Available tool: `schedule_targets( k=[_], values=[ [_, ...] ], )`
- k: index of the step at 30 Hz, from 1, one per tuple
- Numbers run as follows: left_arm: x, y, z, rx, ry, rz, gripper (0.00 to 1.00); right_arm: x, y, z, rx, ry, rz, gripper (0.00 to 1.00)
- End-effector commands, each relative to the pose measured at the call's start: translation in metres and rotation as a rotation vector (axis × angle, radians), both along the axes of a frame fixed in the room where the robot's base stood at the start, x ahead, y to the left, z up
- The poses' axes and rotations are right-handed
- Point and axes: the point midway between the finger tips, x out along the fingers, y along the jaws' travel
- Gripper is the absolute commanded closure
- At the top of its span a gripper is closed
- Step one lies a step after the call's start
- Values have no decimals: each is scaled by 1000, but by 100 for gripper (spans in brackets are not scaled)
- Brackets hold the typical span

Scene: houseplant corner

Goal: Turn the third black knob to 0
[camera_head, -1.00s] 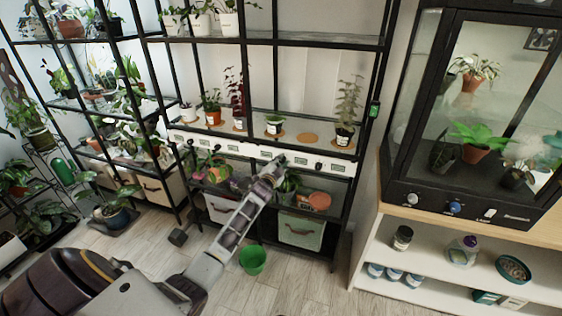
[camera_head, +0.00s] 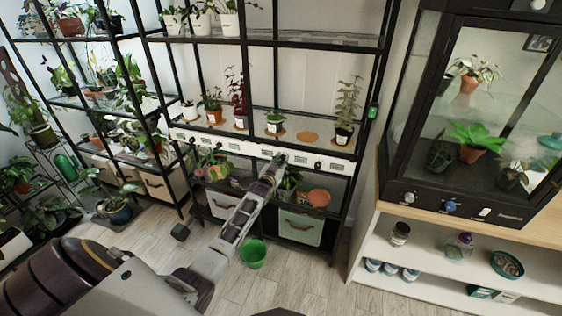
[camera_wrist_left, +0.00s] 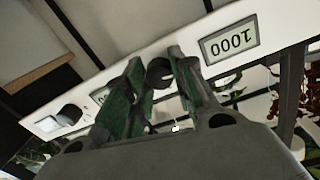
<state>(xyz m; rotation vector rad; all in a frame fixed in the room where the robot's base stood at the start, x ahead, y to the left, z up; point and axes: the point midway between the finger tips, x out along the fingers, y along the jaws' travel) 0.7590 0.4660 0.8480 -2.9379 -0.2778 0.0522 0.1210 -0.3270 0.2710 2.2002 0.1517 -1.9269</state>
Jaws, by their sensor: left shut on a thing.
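A white panel (camera_head: 210,147) with a row of black knobs and small displays runs along the front edge of the middle shelf. My left gripper (camera_head: 277,161) reaches the panel at the third knob from the left. In the left wrist view my left gripper (camera_wrist_left: 160,82) is shut on a dark round knob (camera_wrist_left: 159,70), which its fingers partly hide. A display (camera_wrist_left: 229,41) beside it appears upside down and seems to read 1000. Another black knob (camera_wrist_left: 69,113) shows farther along the panel. The knob's pointer cannot be made out. My right gripper is not in view.
Potted plants stand on the shelf above the panel, including a tall one (camera_head: 346,110). Below are a green bin (camera_head: 300,229) and a terracotta-coloured pot (camera_head: 319,197). A green bucket (camera_head: 252,254) stands on the floor. A glass cabinet (camera_head: 470,120) is at the right.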

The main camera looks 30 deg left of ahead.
Motion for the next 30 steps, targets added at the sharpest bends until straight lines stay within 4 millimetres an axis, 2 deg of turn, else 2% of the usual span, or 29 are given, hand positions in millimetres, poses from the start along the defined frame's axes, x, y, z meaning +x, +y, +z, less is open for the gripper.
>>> schedule_targets(
  k=[13, 14, 18, 30],
  values=[
    [0, 0, -1, -13, -2, -1, 98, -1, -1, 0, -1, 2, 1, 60],
    [0, 0, 0, -13, -2, -1, 70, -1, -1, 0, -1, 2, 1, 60],
    [0, 0, 0, -13, -3, -1, 52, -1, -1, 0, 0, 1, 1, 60],
    [-1, 0, 0, -12, -3, 0, 51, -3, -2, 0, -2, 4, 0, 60]
  ],
)
